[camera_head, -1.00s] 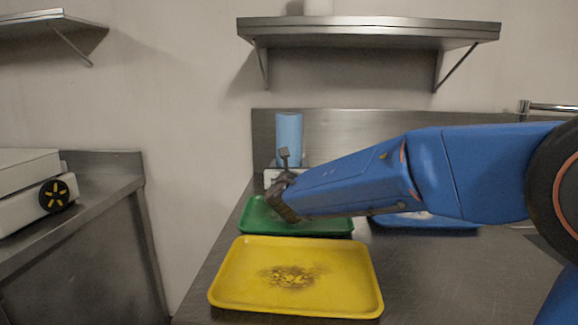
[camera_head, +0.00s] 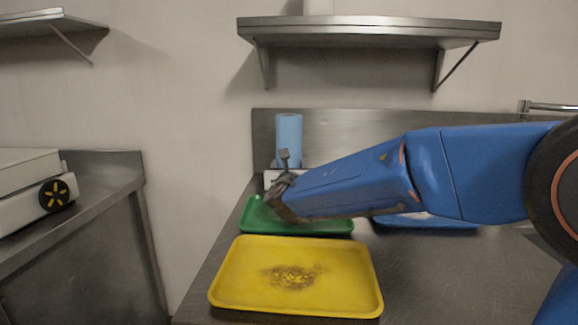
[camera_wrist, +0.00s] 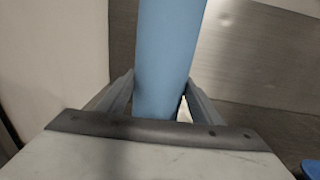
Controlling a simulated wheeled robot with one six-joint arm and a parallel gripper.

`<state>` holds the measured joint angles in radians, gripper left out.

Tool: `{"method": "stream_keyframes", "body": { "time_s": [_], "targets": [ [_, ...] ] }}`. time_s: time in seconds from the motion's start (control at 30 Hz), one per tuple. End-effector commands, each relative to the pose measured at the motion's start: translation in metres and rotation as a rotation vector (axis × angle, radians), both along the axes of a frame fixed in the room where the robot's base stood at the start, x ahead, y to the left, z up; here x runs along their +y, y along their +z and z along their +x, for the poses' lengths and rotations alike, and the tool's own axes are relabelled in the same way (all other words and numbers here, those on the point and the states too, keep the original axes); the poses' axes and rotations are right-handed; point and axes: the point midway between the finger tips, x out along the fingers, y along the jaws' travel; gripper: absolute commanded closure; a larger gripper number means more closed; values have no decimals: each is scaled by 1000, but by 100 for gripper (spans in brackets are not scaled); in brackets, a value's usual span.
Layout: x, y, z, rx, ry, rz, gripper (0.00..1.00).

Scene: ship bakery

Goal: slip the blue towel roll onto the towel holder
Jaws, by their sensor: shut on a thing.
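The blue towel roll (camera_head: 288,137) stands upright at the back of the steel counter in the head view, against the backsplash. In the wrist view the roll (camera_wrist: 166,55) rises between the two fingers of my gripper (camera_wrist: 158,98), which is shut on it. In the head view my gripper (camera_head: 285,165) is partly hidden by my own arm, in front of the roll's lower part. A white thing (camera_head: 270,178) shows low behind the gripper, mostly covered. I cannot make out the towel holder, nor whether the roll is around it.
A green tray (camera_head: 256,218) lies below my gripper, and a yellow tray (camera_head: 230,290) lies nearer. A blue tray (camera_head: 450,224) is partly under my arm. A steel shelf (camera_head: 370,30) hangs above. A white scale (camera_head: 25,190) stands on the left counter.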

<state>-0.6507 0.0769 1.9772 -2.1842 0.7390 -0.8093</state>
Motion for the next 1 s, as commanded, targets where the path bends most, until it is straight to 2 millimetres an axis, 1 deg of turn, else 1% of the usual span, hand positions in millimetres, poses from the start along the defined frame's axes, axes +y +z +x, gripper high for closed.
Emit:
{"method": "stream_keyframes", "body": {
  "time_s": [0.5, 0.53, 0.57, 0.87, 1.0],
  "targets": [
    [0, -8, 0, 0, 0, -1, 67],
    [0, -8, 0, 0, 0, -1, 36],
    [0, -8, 0, 0, 0, -1, 33],
    [0, -8, -1, 0, 0, -1, 33],
    [0, -8, -8, 0, 0, -1, 33]
  ]
}}
